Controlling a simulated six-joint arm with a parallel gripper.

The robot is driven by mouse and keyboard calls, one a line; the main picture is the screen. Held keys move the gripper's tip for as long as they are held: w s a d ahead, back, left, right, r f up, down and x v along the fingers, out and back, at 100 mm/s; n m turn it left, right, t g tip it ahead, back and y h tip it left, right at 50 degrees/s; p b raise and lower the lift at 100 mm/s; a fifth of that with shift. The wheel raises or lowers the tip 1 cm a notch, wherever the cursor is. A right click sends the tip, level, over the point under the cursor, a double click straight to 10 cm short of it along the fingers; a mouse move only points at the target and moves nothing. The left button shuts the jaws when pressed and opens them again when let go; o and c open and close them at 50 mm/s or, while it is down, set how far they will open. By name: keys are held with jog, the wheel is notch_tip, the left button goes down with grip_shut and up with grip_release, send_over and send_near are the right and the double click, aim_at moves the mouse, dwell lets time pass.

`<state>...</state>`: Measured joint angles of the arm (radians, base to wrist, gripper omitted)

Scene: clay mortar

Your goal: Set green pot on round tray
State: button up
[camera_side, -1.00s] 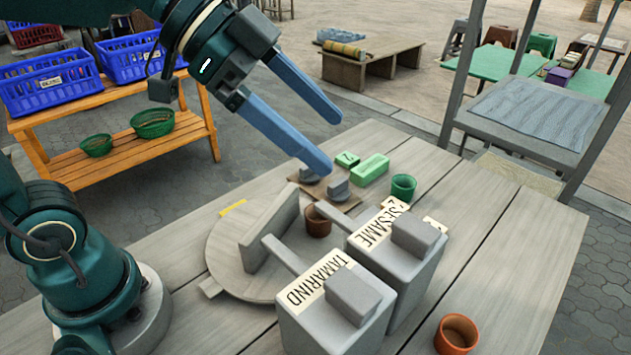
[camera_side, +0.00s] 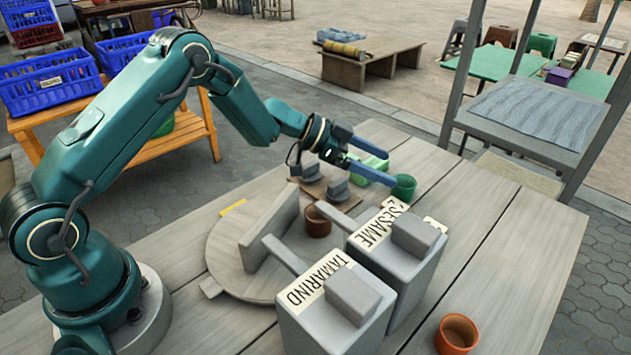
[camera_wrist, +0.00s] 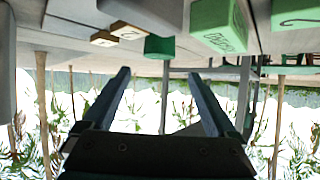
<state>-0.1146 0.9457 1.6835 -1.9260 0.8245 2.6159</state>
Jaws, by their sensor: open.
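The small green pot (camera_side: 404,188) stands upright on the table beyond the labelled boxes. It also shows in the wrist view (camera_wrist: 160,48), upside down and ahead of the gap between my fingers. My gripper (camera_side: 392,168) is open and low, with its blue fingertips just left of the pot; I cannot tell whether a finger touches it. Nothing is held in the wrist view (camera_wrist: 158,73). The round tray (camera_side: 224,250) lies on the table nearer my base, with an upright grey board (camera_side: 268,232) across it. No pot is seen on its left part.
A brown pot (camera_side: 318,224) stands by the tray's right edge. Tall grey boxes marked TAMARIND (camera_side: 318,320) and SESAME (camera_side: 398,262) stand right of the tray. A green block (camera_side: 372,168) lies beside my fingers. An orange pot (camera_side: 457,335) stands at front right.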

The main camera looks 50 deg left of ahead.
aim_at(413, 185)
jog(key=shift+s+f, duration=0.1)
jog(key=shift+f, duration=0.5)
jog(key=shift+d+f, duration=0.15)
jog(key=shift+x, duration=2.3)
grip_shut()
jog(key=shift+r, duration=0.2)
